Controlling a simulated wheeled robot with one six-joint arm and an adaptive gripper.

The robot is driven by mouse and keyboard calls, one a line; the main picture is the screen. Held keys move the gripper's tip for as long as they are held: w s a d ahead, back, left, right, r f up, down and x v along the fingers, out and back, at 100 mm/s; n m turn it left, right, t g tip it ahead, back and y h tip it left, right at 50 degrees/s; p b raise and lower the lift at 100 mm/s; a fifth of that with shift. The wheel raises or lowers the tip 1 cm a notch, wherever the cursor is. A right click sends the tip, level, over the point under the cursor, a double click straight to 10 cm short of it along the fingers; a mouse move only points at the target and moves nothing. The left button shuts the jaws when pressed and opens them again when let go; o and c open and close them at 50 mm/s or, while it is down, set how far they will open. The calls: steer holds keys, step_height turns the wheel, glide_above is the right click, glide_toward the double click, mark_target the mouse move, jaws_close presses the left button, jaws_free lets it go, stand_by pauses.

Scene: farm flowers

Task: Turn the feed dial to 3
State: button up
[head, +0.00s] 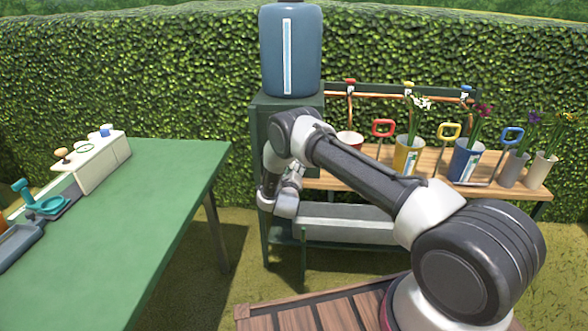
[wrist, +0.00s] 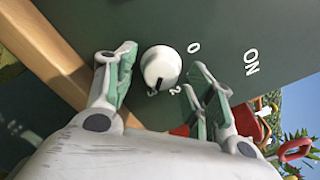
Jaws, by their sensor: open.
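The feed dial (wrist: 161,64) is a round white knob on a dark green panel (wrist: 95,20) in the wrist view. A dark pointer mark on its rim faces the bottom of the picture, close to a small, partly legible numeral and left of the 2. A 0 stands to its upper right. My gripper (wrist: 164,72) is open, with one green-padded finger on each side of the dial. I cannot tell whether the pads touch it. In the head view my arm hides the dial and my fingers in front of the green cabinet (head: 262,115).
A blue tank (head: 291,50) stands on the cabinet. To the right, a wooden bench (head: 400,170) holds flower pots and colored-handled tools. A green table (head: 150,200) with a white box (head: 92,163) stands at left. The panel also bears ON lettering (wrist: 252,62).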

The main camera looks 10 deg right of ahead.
steer(key=v, duration=1.1)
steer(key=shift+s, duration=0.3)
steer(key=shift+a, duration=0.1)
